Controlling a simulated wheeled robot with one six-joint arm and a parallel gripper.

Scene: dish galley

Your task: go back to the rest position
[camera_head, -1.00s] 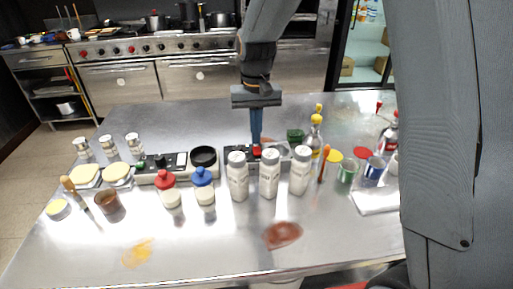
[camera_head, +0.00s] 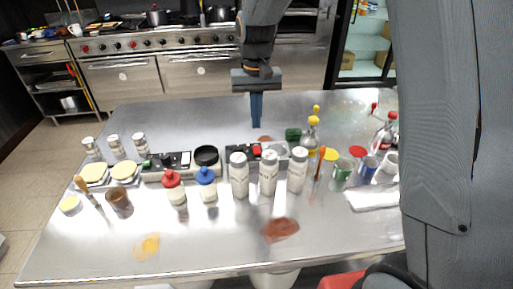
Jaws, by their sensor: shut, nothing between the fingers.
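My gripper (camera_head: 256,124) hangs from my arm above the back middle of the steel table (camera_head: 200,240), fingers pointing down. Its fingers are shut with nothing between them. Below it is a grey device with a red button (camera_head: 257,151), and the fingertips are clear of it. Three white bottles (camera_head: 269,174) stand in a row in front of the device.
Red-capped (camera_head: 173,188) and blue-capped (camera_head: 207,184) bottles stand left of middle. Yellow-topped bottles (camera_head: 313,135), cups (camera_head: 342,172) and a white cloth (camera_head: 369,199) crowd the right. A brown spill (camera_head: 280,230) and yellow spill (camera_head: 147,246) mark the front.

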